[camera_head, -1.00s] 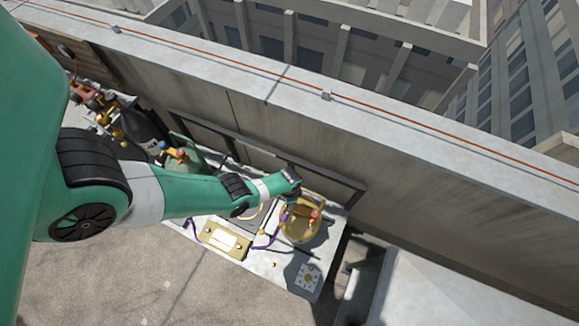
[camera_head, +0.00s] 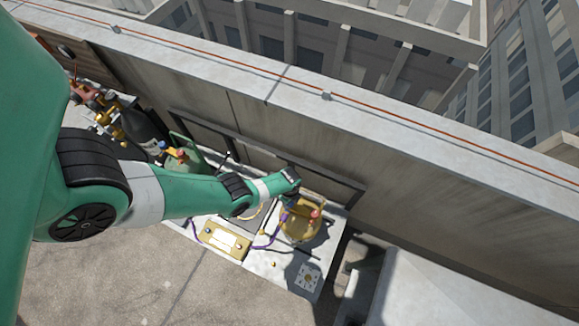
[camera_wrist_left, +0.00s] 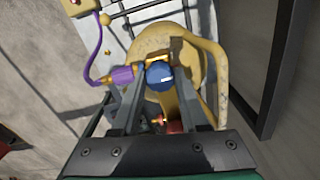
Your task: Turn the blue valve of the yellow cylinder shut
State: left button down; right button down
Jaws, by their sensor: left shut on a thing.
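The yellow cylinder (camera_head: 300,229) stands on a pale board by the parapet wall, and its ring collar and top fill the middle of the left wrist view (camera_wrist_left: 205,60). The blue valve (camera_wrist_left: 159,75) is on top of it, between the fingertips of my left gripper (camera_wrist_left: 158,82). The gripper is shut on this blue valve. In the head view my left gripper (camera_head: 291,199) comes down over the cylinder's top and hides the blue valve. A red valve (camera_head: 315,214) sits beside it on the cylinder; its red shows between my fingers in the wrist view. My right gripper is out of view.
A purple hose (camera_wrist_left: 87,65) runs from a purple fitting (camera_wrist_left: 121,75) beside the blue valve to a yellow manifold box (camera_head: 226,241). A green cylinder (camera_head: 185,160) and other bottles stand left. The parapet wall (camera_head: 420,175) rises close behind.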

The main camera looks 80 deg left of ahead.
pick_arm(q)
jog(key=shift+m, duration=0.6)
jog(key=shift+c, duration=2.2)
grip_release()
